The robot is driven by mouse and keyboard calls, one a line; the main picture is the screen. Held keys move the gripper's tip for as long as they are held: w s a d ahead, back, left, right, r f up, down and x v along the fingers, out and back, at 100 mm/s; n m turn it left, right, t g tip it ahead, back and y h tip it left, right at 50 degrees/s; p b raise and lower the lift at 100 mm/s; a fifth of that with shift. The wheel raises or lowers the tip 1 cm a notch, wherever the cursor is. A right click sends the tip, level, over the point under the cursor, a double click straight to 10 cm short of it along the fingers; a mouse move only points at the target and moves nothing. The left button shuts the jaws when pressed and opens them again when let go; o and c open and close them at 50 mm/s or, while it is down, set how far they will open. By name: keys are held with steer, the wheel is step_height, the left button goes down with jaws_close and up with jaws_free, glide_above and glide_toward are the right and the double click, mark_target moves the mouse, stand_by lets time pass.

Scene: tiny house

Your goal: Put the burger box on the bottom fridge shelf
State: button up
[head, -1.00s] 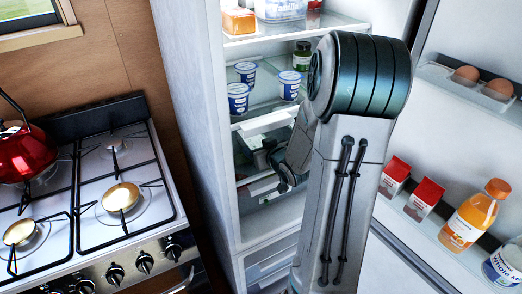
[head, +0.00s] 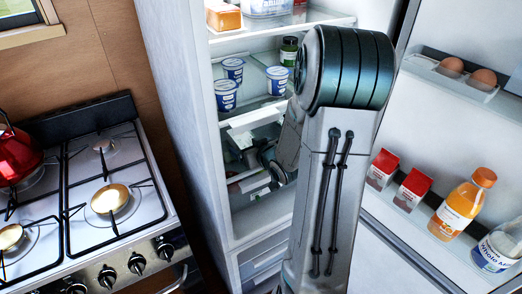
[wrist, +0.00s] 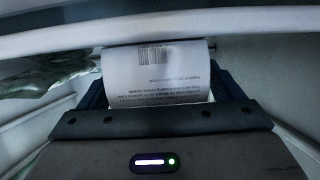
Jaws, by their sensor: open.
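A white printed package with a barcode, seemingly the burger box (wrist: 155,78), lies between the fingers of my gripper (wrist: 160,88) in the wrist view. My gripper is open around it; whether either finger touches it is unclear. In the head view my forearm reaches into the open fridge, and its end is in the lower compartment, below the yogurt shelf. My arm covers much of that compartment, so I cannot make out the box there. The bottom fridge shelf (head: 262,212) shows at its front, above the drawers.
Yogurt cups (head: 226,95) and a green jar (head: 289,51) stand on the shelf above. The open door at right holds eggs, red cartons (head: 412,189), an orange juice bottle (head: 462,205) and a milk bottle. Leafy greens (wrist: 45,75) lie left of the package. A stove (head: 110,210) stands left.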

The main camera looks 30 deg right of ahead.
steer(key=v, duration=0.5)
steer(key=shift+s+d+r, duration=0.1)
steer(key=shift+s+r, duration=0.1)
steer(key=shift+s, duration=0.1)
steer(key=shift+s+f+b, duration=0.2)
steer(key=shift+b, duration=0.35)
steer(key=shift+s+r+b, duration=0.15)
steer(key=shift+s+b, duration=0.05)
steer(key=shift+b, duration=0.85)
steer(key=b+v, duration=0.1)
steer(key=b, duration=0.3)
steer(key=shift+s+r, duration=0.1)
steer(key=shift+s, duration=0.25)
steer(key=shift+r+v, duration=0.25)
steer(key=shift+v, duration=1.5)
